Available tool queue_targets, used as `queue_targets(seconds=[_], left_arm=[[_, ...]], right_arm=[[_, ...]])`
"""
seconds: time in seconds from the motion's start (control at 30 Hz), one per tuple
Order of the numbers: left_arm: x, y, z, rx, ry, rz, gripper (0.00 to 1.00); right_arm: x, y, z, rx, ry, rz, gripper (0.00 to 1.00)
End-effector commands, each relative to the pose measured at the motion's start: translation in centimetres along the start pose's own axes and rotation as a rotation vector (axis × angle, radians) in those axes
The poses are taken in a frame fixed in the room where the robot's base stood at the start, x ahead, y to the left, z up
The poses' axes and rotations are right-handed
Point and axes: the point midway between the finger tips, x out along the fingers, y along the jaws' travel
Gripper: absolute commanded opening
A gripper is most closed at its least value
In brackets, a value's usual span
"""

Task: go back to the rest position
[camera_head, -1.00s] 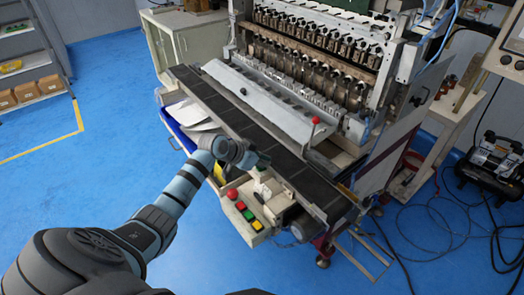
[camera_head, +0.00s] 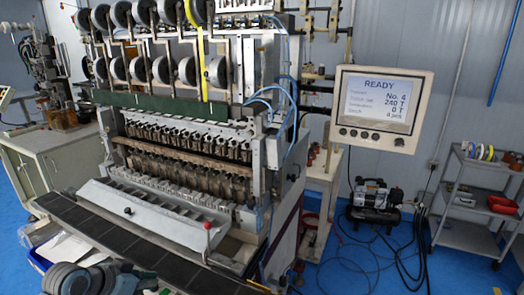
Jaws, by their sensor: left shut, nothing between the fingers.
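My left gripper (camera_head: 152,287) is at the bottom edge of the head view, left of the middle, and partly cut off by the frame. It is shut with nothing held. My left wrist (camera_head: 92,280) is beside it, in front of the coil winder's dark front ledge (camera_head: 110,238). The coil winder (camera_head: 190,170) fills the left and middle of the view, with wire spools on top and a red-knobbed lever (camera_head: 207,238) at its front. My right gripper is not in view.
A screen reading READY (camera_head: 383,100) stands right of the winder. A black compressor (camera_head: 374,200) and loose cables lie on the blue floor. A grey shelf cart (camera_head: 475,205) with a red bin (camera_head: 502,205) is at the far right. A cabinet (camera_head: 40,160) is at the left.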

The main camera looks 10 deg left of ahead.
Motion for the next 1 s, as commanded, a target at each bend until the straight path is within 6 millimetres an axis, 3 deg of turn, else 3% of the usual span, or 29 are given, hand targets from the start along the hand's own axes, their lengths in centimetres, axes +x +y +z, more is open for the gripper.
queue_targets(seconds=[0.13,0.27,0.5,0.67,0.7,0.87,1.0], left_arm=[[2.0,6.1,7.1,0.012,-0.118,0.006,0.0],[1.6,10.8,13.0,-0.006,-0.211,-0.022,0.0],[-2.6,16.6,21.1,-0.114,-0.35,-0.124,0.0],[-6.9,18.7,25.2,-0.221,-0.441,-0.225,0.0],[-4.9,18.2,26.1,-0.216,-0.448,-0.223,0.0],[0.5,17.5,30.4,-0.223,-0.479,-0.22,0.0],[4.8,17.2,35.2,-0.232,-0.506,-0.217,0.0]], right_arm=[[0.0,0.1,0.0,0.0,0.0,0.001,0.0],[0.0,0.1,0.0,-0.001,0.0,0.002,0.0],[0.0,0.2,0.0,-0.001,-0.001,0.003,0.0],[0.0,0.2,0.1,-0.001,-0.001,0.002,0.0],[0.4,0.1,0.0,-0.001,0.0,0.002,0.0],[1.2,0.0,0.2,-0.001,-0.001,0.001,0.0],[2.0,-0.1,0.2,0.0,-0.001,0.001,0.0]])
